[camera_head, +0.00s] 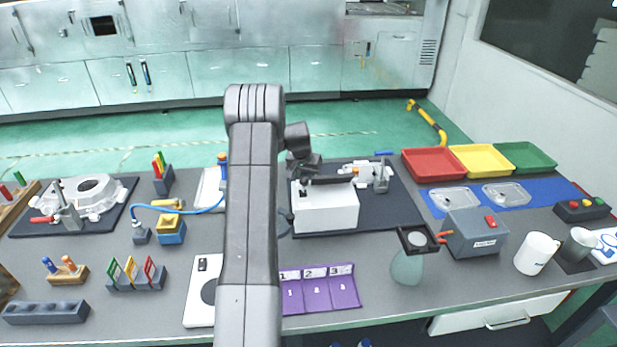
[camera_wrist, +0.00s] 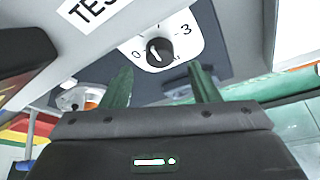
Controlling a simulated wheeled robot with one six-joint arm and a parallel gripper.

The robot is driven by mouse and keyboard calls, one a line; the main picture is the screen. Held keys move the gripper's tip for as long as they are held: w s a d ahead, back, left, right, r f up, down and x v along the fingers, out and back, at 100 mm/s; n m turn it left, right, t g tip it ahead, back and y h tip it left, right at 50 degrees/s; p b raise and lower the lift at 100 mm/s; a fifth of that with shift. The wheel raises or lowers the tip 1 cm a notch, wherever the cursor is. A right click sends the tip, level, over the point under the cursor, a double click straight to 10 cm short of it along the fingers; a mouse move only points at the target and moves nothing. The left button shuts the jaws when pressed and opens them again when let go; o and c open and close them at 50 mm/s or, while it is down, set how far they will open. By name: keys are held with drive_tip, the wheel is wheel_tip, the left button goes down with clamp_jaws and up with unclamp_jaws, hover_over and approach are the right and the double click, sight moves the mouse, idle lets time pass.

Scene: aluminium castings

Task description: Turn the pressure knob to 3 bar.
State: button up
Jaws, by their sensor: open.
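The pressure knob (camera_wrist: 161,52) is a round black knob with a white mark, on a white dial plate (camera_wrist: 133,46) in the wrist view. The figures 0 and 3 are legible; the mark sits on the 0 side, away from the 3. My gripper (camera_wrist: 160,80) is open, its two green-looking fingers below the knob in the picture, apart from each other with nothing between them. I cannot tell how far the fingertips are from the knob. In the head view my gripper (camera_head: 308,168) is by the white box (camera_head: 326,212); the knob is not visible there.
A light panel with lettering starting "TES" (camera_wrist: 92,10) lies beside the dial. A white casting (camera_head: 368,174) stands behind the white box on a dark mat (camera_head: 398,212). Red (camera_head: 432,164), yellow and green trays stand at the back right. My arm hides part of the bench.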

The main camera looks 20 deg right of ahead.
drive_tip(key=shift+p+x, duration=0.45)
drive_tip(key=shift+x, duration=1.5)
drive_tip(key=c, duration=1)
drive_tip(key=shift+o, duration=0.2)
drive_tip(key=shift+f+b, duration=0.15)
drive_tip(key=shift+b, duration=0.4)
